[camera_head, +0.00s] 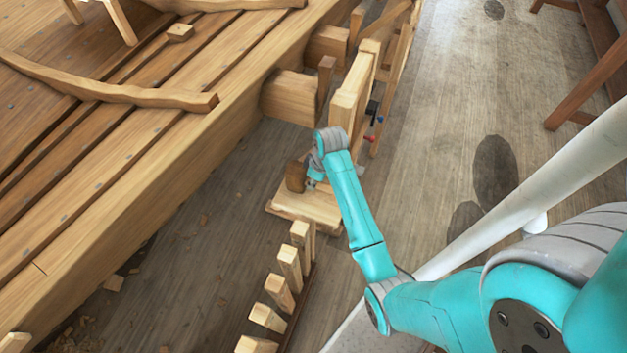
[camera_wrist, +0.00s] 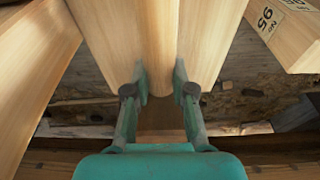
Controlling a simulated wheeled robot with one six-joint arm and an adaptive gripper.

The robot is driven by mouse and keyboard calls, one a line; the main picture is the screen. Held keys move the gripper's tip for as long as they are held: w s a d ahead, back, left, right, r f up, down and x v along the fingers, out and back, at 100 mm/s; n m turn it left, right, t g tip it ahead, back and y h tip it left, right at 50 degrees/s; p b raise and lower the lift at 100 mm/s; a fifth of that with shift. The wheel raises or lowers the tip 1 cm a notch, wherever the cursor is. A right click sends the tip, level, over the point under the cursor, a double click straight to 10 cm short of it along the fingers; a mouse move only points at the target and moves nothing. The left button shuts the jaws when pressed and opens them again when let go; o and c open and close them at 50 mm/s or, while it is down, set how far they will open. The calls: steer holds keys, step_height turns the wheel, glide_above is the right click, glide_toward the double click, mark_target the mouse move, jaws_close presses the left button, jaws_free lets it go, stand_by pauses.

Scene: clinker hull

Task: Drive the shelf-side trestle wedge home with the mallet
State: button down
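A dark brown block that looks like the mallet's head (camera_head: 295,177) stands over a low pale board (camera_head: 305,210) in the head view. My gripper (camera_head: 313,183) is just right of it, pointing down. In the wrist view my gripper's fingers (camera_wrist: 160,90) flank a pale rounded strip, which looks like the mallet's handle (camera_wrist: 160,45), with little or no gap. The trestle (camera_head: 347,105) stands beyond, beside the hull. A brown upright piece (camera_head: 325,78) between beam and trestle may be a wedge; I cannot tell which one.
The planked hull (camera_head: 130,190) fills the left side. A row of several pale upright pieces (camera_head: 280,290) stands nearest me. A pale piece marked 95 (camera_wrist: 285,30) is at the wrist view's right. Small red and blue items (camera_head: 374,128) are by the trestle. Floor at right is open.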

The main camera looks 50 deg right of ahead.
steer(key=shift+r, duration=0.75)
stand_by(0.8)
steer(key=shift+r, duration=3.9)
steer(key=c, duration=1.7)
jaws_free()
jaws_close()
